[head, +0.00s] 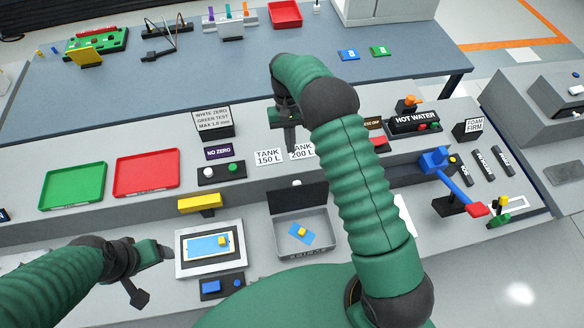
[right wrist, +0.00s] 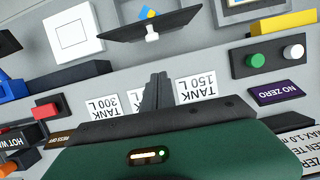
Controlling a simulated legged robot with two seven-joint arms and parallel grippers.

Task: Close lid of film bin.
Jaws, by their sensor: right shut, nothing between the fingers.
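The film bin (head: 303,251) is a grey open-topped box on the near bench. Its dark lid (head: 297,197) stands raised at the bin's back edge, with a small white knob. A blue film with a yellow block (head: 301,232) lies inside. In the right wrist view the lid (right wrist: 150,22) shows at the top, with its pale knob (right wrist: 151,34) toward me. My right gripper (head: 291,150) is shut and empty, behind and above the lid, near the tank labels; its fingers (right wrist: 156,90) do not touch the lid. My left gripper (head: 152,272) is left of the framed film panel; its fingers are unclear.
A framed panel (head: 184,269) with a blue film stands left of the bin. A yellow block on a dark mount (head: 200,203) is behind that panel. Green (head: 74,186) and red (head: 146,173) trays lie at left. A blue lever (head: 452,182) stands at right.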

